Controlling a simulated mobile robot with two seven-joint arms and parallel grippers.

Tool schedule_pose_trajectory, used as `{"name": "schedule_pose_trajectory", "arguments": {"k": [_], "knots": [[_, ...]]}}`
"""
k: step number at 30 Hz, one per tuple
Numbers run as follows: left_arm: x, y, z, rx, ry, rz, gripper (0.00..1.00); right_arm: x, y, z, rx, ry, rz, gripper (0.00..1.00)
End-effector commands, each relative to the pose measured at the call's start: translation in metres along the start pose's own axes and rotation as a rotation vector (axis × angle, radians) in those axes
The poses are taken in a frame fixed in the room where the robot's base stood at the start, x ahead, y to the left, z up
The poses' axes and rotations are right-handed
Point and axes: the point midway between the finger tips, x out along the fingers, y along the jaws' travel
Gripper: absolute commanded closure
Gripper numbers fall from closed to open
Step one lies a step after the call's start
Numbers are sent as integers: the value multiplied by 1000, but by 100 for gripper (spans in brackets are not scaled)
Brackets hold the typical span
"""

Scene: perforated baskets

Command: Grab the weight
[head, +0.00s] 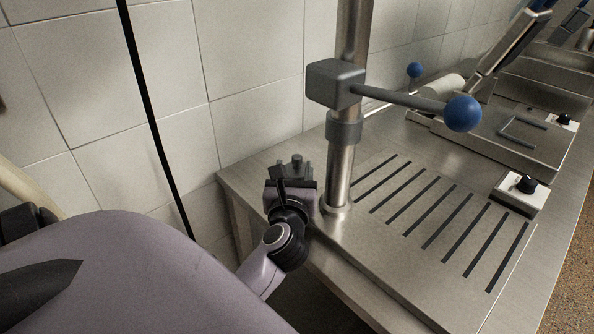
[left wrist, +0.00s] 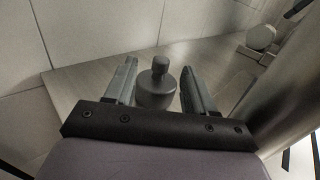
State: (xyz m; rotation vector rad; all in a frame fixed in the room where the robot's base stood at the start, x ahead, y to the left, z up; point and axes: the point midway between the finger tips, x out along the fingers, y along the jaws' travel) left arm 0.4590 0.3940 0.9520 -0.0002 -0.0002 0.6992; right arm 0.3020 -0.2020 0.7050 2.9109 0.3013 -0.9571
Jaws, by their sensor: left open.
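The weight (left wrist: 156,92) is a dark grey metal cylinder with a narrow neck and a knob on top. It stands upright on the metal counter, near its left end. My left gripper (left wrist: 159,72) is open, with one finger on each side of the weight. Small gaps show between the weight and both fingers in the left wrist view; the weight's lower part is hidden by the gripper body. In the head view the left gripper (head: 296,172) is at the counter's left corner, with the knob of the weight (head: 297,159) showing between its fingers. My right gripper is not in view.
A thick steel post (head: 341,175) stands just right of the left gripper, with a lever ending in a blue ball (head: 463,113). The slotted counter top (head: 400,255) is clear. A white box with a black knob (head: 520,194) is farther right. A tiled wall is behind.

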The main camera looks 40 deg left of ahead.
Motion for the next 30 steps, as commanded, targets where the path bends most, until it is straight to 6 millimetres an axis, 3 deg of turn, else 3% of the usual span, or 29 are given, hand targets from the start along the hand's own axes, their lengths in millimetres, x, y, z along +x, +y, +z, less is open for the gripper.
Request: {"name": "schedule_pose_trajectory", "arguments": {"k": [9, 17, 18, 23, 30], "knots": [[39, -3, -1, 0, 0, 0, 46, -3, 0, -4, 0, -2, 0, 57], [42, -3, -2, -1, 0, -1, 46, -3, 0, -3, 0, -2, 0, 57], [42, -3, -2, 0, 0, -1, 49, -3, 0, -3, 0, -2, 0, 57], [42, -3, -2, 0, 0, -1, 100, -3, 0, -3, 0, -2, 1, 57], [42, -3, -2, 0, 0, -1, 100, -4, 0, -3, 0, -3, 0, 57]]}}
